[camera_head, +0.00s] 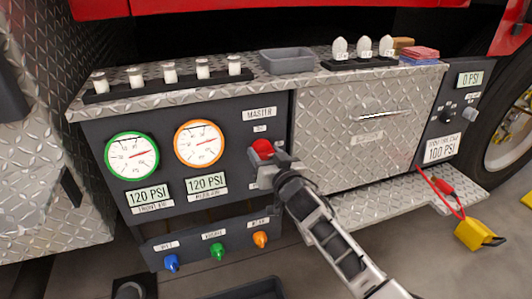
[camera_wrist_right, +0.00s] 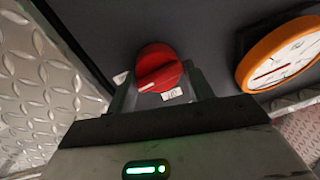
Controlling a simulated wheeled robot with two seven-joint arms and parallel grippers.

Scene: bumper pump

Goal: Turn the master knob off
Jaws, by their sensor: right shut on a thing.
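The red master knob (camera_head: 262,148) sits on the dark panel under the "MASTER" label (camera_head: 259,114). My right gripper (camera_head: 268,163) is at the knob, its fingers on either side of it. In the right wrist view the red knob (camera_wrist_right: 158,68) shows between the fingertips (camera_wrist_right: 160,85), with a white mark on its handle pointing to the lower left. A small white label (camera_wrist_right: 172,94) is beside the knob, partly covered and hard to read. My right gripper is shut on the knob. My left gripper is not in view.
Two gauges, green-rimmed (camera_head: 132,156) and orange-rimmed (camera_head: 199,143), are left of the knob. Blue (camera_head: 171,263), green (camera_head: 217,251) and orange (camera_head: 260,239) knobs are below. A grey tray (camera_head: 287,60) stands on the ledge above. A metal drawer front (camera_head: 350,135) is to the right.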

